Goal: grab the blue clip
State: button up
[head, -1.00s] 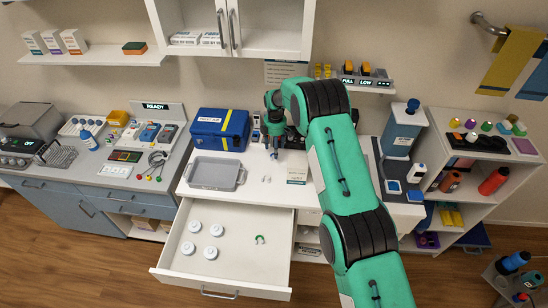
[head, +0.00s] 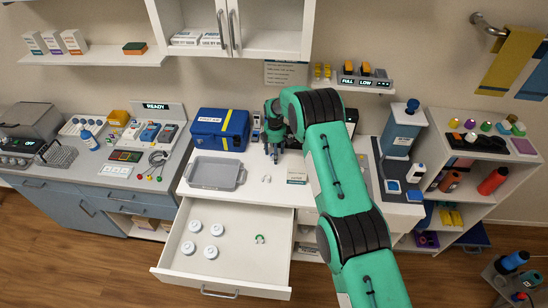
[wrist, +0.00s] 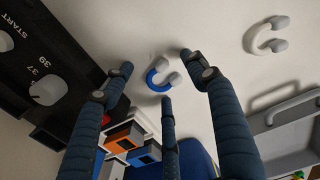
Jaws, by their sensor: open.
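The blue clip (wrist: 151,76) is a small open ring with pale ends. It lies on the white counter in the wrist view, framed by the fingers of my gripper (wrist: 158,65). The fingers are spread around it, with visible gaps. In the head view my gripper (head: 273,152) points down over the counter, between the blue case and my arm. I cannot make out the blue clip there; the gripper seems to hide it.
A pale grey clip (wrist: 265,35) lies nearby on the counter. A grey tray (head: 216,187) and a blue case (head: 219,128) stand to the left. A dark panel with knobs (wrist: 75,65) is close by. Below, an open drawer (head: 190,269) holds a green clip (head: 260,239) and several white discs.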

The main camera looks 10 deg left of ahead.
jog(key=c, duration=0.8)
jog(key=shift+o, duration=0.2)
jog(key=shift+r, duration=0.15)
notch_tip(320, 180, up, 10)
jog(key=shift+b, duration=0.45)
